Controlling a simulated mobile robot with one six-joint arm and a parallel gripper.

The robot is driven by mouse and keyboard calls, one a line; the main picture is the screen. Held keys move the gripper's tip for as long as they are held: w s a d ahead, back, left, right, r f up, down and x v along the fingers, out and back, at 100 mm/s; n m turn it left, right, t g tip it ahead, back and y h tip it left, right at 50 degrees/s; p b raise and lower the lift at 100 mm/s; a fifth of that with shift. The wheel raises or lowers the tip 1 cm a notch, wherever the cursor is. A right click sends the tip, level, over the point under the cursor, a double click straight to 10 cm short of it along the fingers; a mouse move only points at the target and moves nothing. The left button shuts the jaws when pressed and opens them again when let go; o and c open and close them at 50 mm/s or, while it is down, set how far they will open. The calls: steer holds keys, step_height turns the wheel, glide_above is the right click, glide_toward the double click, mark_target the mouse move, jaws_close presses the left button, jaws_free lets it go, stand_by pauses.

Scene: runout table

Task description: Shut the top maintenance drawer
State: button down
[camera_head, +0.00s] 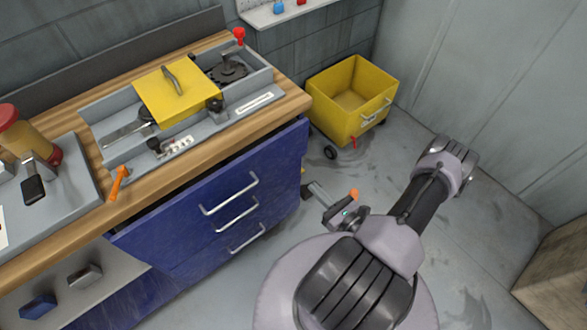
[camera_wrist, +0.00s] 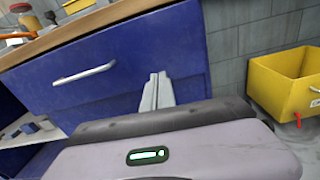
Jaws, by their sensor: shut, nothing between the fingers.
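The blue top maintenance drawer (camera_head: 180,210) is under the wooden worktop and has a silver bar handle (camera_head: 229,194). A narrow dark gap shows between its upper edge and the worktop, and its front seems to stand out slightly; how far is hard to tell. In the wrist view the drawer front (camera_wrist: 120,75) fills the middle, with its handle (camera_wrist: 84,73) to the left of my fingers. My gripper (camera_head: 308,189) is shut and empty, near the right end of the drawers. In the wrist view my gripper (camera_wrist: 158,78) points at the drawer front's right part; contact cannot be told.
Two lower handles (camera_head: 237,215) (camera_head: 247,238) sit below. A yellow wheeled bin (camera_head: 335,120) stands right of the cabinet; it also shows in the wrist view (camera_wrist: 270,90). The worktop (camera_head: 215,150) carries a grey fixture with a yellow cover (camera_head: 165,105).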

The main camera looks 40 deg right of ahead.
steer(key=b, duration=0.4)
glide_toward(284, 155)
steer(key=w, duration=0.6)
steer(key=shift+w+a+f, duration=0.1)
steer(key=shift+w+f, duration=0.15)
steer(key=shift+w, duration=0.15)
